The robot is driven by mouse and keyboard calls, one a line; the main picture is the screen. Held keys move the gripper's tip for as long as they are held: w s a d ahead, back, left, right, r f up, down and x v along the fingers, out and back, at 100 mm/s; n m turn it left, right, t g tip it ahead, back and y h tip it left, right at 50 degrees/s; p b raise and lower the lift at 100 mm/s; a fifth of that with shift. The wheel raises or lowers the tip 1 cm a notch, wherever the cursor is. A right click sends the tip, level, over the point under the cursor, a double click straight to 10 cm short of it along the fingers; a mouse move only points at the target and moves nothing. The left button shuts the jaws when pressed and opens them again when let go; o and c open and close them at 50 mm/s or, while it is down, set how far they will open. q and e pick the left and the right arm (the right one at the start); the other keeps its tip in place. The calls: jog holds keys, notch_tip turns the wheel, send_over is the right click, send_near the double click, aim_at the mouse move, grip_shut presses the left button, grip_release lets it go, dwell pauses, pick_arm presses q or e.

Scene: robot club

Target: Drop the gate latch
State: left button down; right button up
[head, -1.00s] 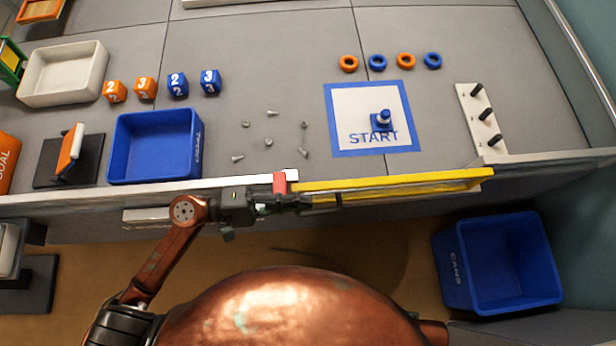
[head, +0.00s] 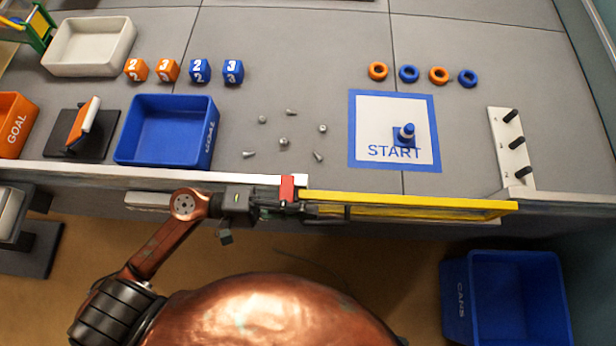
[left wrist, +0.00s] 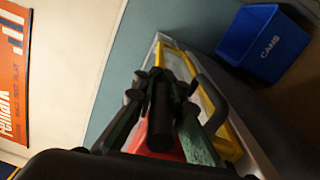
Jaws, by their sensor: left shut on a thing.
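The red gate latch (head: 287,187) stands upright at the left end of the yellow-topped gate (head: 410,203), where it meets the end of the white-topped wall (head: 150,174). The gate looks roughly in line with the wall. My left gripper (head: 305,209) is at the latch, on the near side of the gate, and is shut on it. In the left wrist view a dark round bar (left wrist: 159,112) lies between the fingers, with red of the latch (left wrist: 165,146) behind it. The fingers partly hide the latch. My right gripper is not in view.
A blue CANS bin (head: 505,300) stands on the floor at right. Beyond the wall are a blue tray (head: 123,150), loose screws (head: 284,141), a START mat (head: 365,110) with a blue piece, and a peg board (head: 507,150). Bare floor lies on the near side.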

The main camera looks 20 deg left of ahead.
pick_arm(q)
jog(key=shift+f, duration=0.15)
jog(key=c, duration=1.9)
grip_release()
jog(key=shift+c, duration=0.2)
jog(key=v, duration=1.2)
